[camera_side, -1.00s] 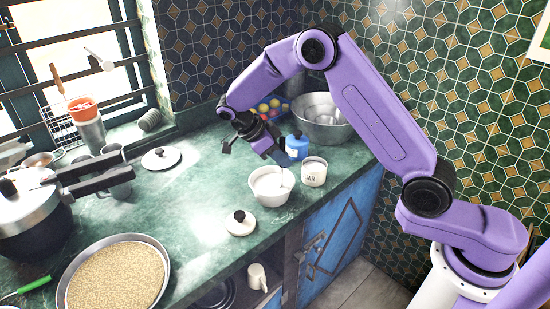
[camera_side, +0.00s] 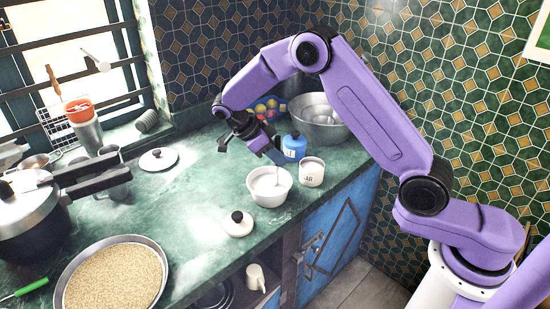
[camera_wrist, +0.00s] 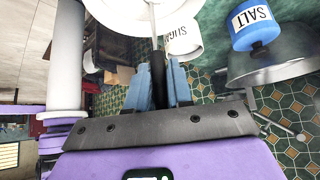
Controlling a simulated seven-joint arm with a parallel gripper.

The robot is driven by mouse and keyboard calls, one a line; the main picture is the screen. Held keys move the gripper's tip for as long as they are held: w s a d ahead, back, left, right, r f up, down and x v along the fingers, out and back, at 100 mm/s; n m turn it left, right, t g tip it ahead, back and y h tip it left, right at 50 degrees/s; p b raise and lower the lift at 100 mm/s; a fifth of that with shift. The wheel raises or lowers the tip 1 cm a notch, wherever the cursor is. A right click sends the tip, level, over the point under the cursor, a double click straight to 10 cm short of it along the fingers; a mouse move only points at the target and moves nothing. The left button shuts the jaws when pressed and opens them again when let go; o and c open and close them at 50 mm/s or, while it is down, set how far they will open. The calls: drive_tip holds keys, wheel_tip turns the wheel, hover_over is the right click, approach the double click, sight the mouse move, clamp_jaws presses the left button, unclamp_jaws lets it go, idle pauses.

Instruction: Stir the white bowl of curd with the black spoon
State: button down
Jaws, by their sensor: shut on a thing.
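The white bowl of curd (camera_side: 269,190) stands on the green counter near its front edge. It shows partly at the top of the wrist view (camera_wrist: 118,14). My gripper (camera_wrist: 158,84) has blue fingers closed on the black handle of the spoon (camera_wrist: 158,62). In the side view my gripper (camera_side: 274,155) is above the back right of the bowl. The spoon's thin pale shaft (camera_side: 277,176) runs down into the bowl. The spoon's lower end is hidden in the white curd.
A white sugar jar (camera_side: 311,172) stands close right of the bowl, with a blue salt jar (camera_side: 294,148) behind. A white lid (camera_side: 237,224) lies front left of the bowl. A large metal bowl (camera_side: 320,122) stands at the back. The counter left of the bowl is mostly clear.

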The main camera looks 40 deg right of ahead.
sight(278, 144)
drive_tip(key=shift+a, duration=0.75)
drive_tip(key=shift+r, duration=2.8)
drive_tip(key=shift+r, duration=2.5)
drive_tip(key=shift+s, duration=0.1)
